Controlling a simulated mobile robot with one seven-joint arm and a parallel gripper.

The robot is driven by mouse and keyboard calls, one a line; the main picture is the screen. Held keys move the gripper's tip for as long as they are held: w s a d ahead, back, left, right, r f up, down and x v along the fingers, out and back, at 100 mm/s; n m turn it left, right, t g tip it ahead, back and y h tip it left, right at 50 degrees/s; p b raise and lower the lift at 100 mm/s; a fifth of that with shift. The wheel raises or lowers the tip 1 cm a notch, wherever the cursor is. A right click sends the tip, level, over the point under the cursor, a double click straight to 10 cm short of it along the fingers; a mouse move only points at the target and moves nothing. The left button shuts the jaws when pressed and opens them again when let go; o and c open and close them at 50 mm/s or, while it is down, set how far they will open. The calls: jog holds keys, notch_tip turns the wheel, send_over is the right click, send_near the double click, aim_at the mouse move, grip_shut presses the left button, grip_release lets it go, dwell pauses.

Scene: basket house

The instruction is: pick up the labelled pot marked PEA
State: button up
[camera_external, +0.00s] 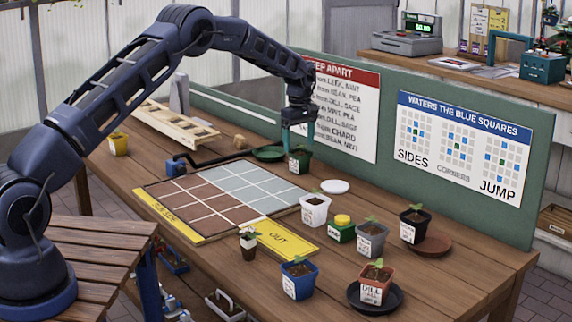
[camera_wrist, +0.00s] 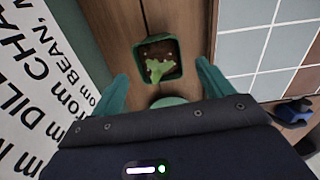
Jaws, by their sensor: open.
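My gripper (camera_external: 298,136) is open and points down just above a dark green square pot (camera_external: 299,161) with a seedling and a white label too small to read. In the wrist view, this green pot (camera_wrist: 143,74) lies between and slightly beyond the two teal fingers of my gripper (camera_wrist: 161,78), with nothing held. Other labelled pots stand nearer: white (camera_external: 314,211), grey (camera_external: 371,240), black (camera_external: 414,227), blue (camera_external: 298,281) and terracotta (camera_external: 375,284). The terracotta label seems to read DILL; I cannot read PEA on any pot.
A tiled grid board (camera_external: 203,203) lies left of the green pot, with a yellow OUT strip (camera_external: 288,240) in front. A green board (camera_external: 377,171) with signs stands close behind my gripper. A green saucer (camera_external: 268,154) and white disc (camera_external: 335,187) lie near the pot.

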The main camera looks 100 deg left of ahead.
aim_at(300, 151)
jog(key=shift+w+d+f, duration=0.1)
jog(key=shift+w+f, duration=0.05)
jog(key=shift+f, duration=3.35)
jog(key=shift+c, duration=0.2)
jog(key=c, duration=1.1)
